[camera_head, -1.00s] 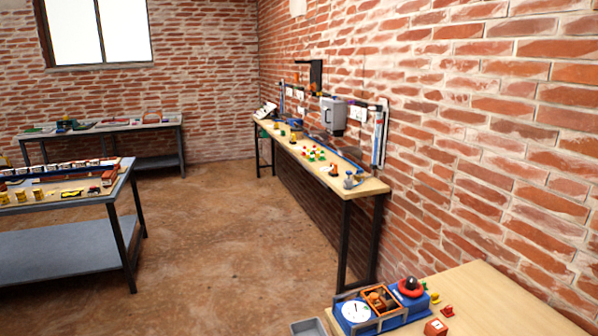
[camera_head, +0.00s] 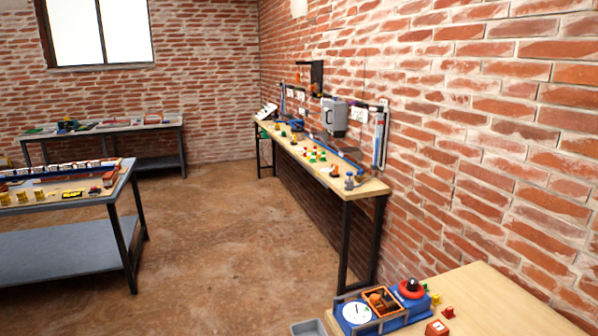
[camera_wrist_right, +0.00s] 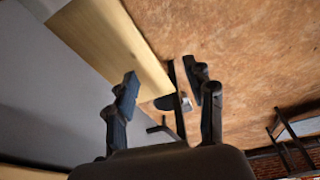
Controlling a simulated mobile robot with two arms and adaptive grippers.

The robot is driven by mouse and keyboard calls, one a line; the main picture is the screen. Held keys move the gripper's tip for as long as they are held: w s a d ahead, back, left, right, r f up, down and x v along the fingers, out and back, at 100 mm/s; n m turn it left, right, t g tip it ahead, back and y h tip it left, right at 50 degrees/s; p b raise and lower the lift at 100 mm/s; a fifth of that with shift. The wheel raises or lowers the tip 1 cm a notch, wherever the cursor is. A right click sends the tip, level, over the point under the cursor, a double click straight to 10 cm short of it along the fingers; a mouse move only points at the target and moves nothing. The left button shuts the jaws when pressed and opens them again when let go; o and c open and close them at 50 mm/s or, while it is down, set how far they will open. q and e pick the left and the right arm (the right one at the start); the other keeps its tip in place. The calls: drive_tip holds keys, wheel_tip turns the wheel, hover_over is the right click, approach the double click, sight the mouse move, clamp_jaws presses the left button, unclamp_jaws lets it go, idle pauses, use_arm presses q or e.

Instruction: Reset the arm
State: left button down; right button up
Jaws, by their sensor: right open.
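My right gripper (camera_wrist_right: 166,92) shows in the right wrist view with its two dark fingers spread apart. Nothing is held between them. A dark post with a rounded grey part (camera_wrist_right: 173,101) shows behind the gap, beyond the fingertips. Neither arm shows in the head view, and my left gripper is in no frame.
A wooden table (camera_head: 500,297) at the lower right bears a blue tray (camera_head: 392,321) with parts. A long bench (camera_head: 371,188) stands along the brick wall. A grey table (camera_head: 60,247) is at left, another bench (camera_head: 160,124) behind. The brown floor (camera_head: 225,235) between is clear.

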drive_tip(key=s+f+g, duration=0.1)
drive_tip(key=s+f, duration=0.2)
drive_tip(key=f, duration=0.4)
drive_tip(key=s+f, duration=0.3)
drive_tip(key=f, duration=0.4)
drive_tip(key=s+d+f, duration=0.3)
drive_tip(key=s+f, duration=0.7)
drive_tip(key=s, duration=0.3)
drive_tip(key=shift+s+d+f+g, duration=0.15)
drive_tip(key=shift+d+g, duration=0.05)
drive_tip(key=shift+g, duration=0.2)
drive_tip(key=c, duration=0.3)
drive_tip(key=shift+s, duration=0.1)
drive_tip(key=shift+c, duration=0.2)
